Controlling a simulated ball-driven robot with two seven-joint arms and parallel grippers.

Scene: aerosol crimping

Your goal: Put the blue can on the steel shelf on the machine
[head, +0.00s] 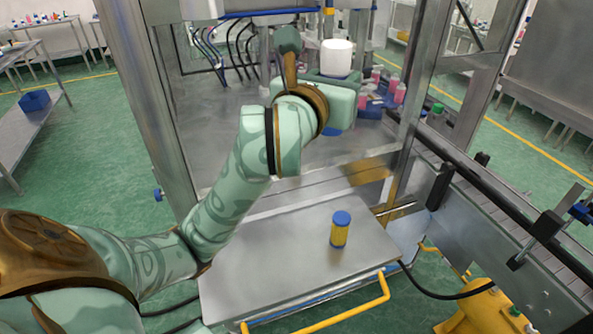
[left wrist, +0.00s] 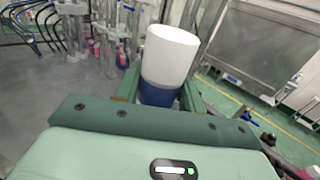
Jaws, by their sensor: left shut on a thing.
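The blue can (left wrist: 160,92) has a tall white top and a blue lower body. My left gripper (head: 337,76) is shut around the can, which stands roughly upright between the fingers. In the head view the can's white top (head: 337,57) shows above the gripper, and a bit of blue shows below it. The gripper holds the can over the machine's interior, in front of the coloured bottles. The grey steel shelf (head: 215,125) spreads inside the machine frame, below and left of the gripper. My forearm and gripper hide part of it. My right gripper is out of view.
A yellow can with a blue cap (head: 340,232) stands on the steel cart top (head: 265,265) in front. Pink bottles (head: 392,88) stand behind the gripper on the right. A metal post and conveyor (head: 500,215) bound the right side. Hoses (head: 235,50) hang at the back.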

